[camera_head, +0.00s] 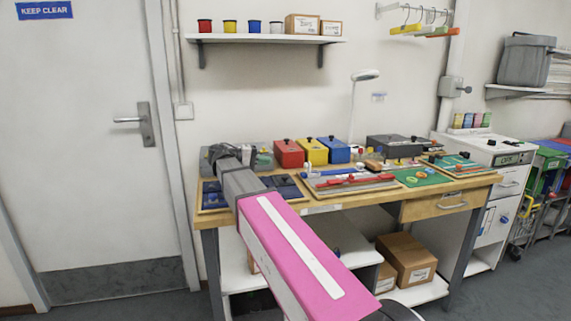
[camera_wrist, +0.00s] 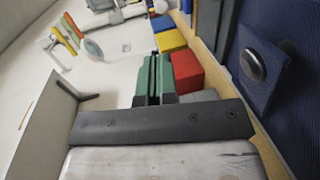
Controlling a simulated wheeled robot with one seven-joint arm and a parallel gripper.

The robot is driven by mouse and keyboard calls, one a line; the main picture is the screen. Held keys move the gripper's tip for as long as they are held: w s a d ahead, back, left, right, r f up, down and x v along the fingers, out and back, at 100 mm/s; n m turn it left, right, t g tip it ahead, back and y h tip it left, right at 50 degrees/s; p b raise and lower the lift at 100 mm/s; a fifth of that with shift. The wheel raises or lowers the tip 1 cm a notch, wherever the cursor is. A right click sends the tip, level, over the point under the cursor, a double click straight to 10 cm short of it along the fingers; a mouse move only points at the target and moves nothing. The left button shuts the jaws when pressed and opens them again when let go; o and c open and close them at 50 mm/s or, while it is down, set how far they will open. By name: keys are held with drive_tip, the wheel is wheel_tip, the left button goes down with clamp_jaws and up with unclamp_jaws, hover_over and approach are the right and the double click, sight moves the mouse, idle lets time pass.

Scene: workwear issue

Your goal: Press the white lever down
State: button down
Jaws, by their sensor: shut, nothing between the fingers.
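I cannot make out a white lever for certain in either view. A pale wall box (camera_head: 451,87) with a grey knob-like part sticks out right of the bench. A tool board (camera_head: 350,185) with red, blue and pale parts lies on the workbench, too small to read. My gripper (camera_head: 265,158) is above the back left of the bench, partly hidden by my arm. In the wrist view its green fingers (camera_wrist: 160,60) are together and empty, with a red box (camera_wrist: 187,70) beyond them.
Red, yellow (camera_head: 313,151) and blue (camera_head: 335,150) boxes stand along the bench back, beside a lamp (camera_head: 364,75). A shelf (camera_head: 265,39) hangs above. The door (camera_head: 80,160) is at left.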

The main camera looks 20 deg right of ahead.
approach(307, 168)
drive_tip(key=d, duration=0.4)
drive_tip(key=s+d, duration=0.1)
drive_tip(key=shift+s+d+r, duration=0.1)
drive_tip(key=shift+d+r, duration=0.2)
drive_tip(key=shift+d, duration=0.1)
drive_tip(key=shift+d, duration=0.1)
